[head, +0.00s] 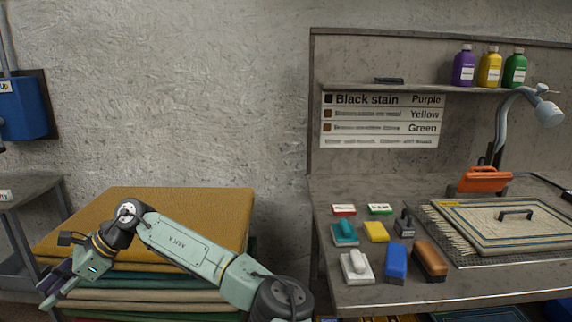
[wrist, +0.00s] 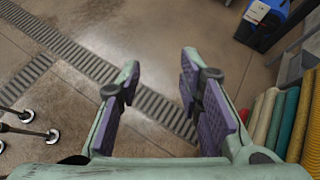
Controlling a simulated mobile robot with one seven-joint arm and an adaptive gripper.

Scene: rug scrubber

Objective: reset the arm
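My arm reaches left across the head view, in front of a stack of folded rugs (head: 190,215). My gripper (head: 48,298) is at the lower left of the head view, pointing down and to the left. In the wrist view my gripper (wrist: 160,80) has its two purple-padded fingers spread well apart. Nothing is between the fingers, only the concrete floor (wrist: 160,30) beyond them. My gripper is open and empty, apart from the rugs and the workbench.
A workbench (head: 400,292) at the right holds several brushes, a blue brush (head: 396,262), an orange tool (head: 484,180) and a rug (head: 480,215). Bottles (head: 490,68) stand on the shelf. A grey table (head: 25,190) is at the left. Drain grates (wrist: 70,50) cross the floor.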

